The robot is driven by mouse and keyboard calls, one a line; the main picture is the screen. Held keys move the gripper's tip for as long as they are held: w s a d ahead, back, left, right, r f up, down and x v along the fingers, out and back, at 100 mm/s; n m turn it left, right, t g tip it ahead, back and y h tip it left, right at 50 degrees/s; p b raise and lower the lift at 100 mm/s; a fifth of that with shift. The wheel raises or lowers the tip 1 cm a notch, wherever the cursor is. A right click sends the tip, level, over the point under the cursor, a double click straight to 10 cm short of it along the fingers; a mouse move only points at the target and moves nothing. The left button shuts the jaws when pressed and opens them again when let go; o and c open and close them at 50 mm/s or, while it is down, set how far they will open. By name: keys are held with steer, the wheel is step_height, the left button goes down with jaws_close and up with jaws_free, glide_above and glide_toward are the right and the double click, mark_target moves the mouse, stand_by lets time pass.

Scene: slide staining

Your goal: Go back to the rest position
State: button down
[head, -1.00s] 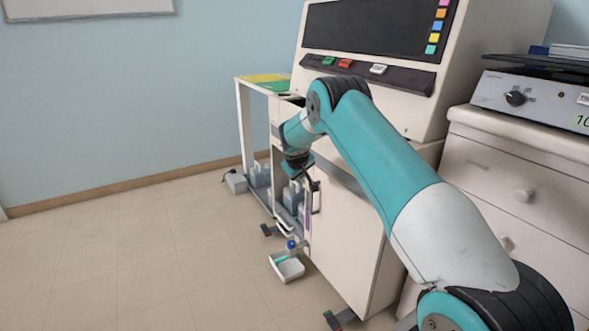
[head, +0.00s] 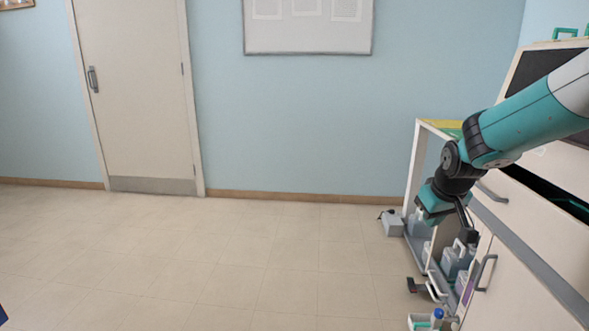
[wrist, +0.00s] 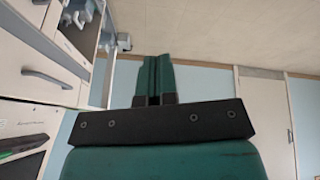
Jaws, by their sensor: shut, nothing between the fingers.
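My gripper (wrist: 154,72) shows in the wrist view as two green fingers lying side by side, shut with nothing held. In the head view my teal and white arm reaches in from the right edge, and my gripper (head: 470,228) hangs at its lower end, in front of the staining machine's left side. The fingertips are hard to make out there.
The machine cabinet (head: 518,275) fills the right side, with bottles (head: 455,262) in its open lower bay. A small white tray (head: 424,320) is low at the front. A grey box (head: 392,223) sits on the floor. Open floor (head: 200,265) extends left toward a closed door (head: 135,90).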

steer(key=s+a+r+n+g+y, duration=0.1)
steer(key=s+a+r+y, duration=0.15)
steer(key=s+a, duration=0.45)
steer(key=s+a+r+n+g+y, duration=0.1)
steer(key=s+a+r, duration=0.3)
steer(key=s, duration=0.6)
steer(key=s+a+r+n+g+y+p, duration=0.1)
steer(key=s+a, duration=0.2)
steer(key=s, duration=0.6)
steer(key=s+a+n+g, duration=0.2)
steer(key=s+a, duration=0.1)
steer(key=s, duration=0.7)
step_height(320, 180, up, 24)
steer(key=p, duration=2.4)
steer(key=shift+w, duration=0.45)
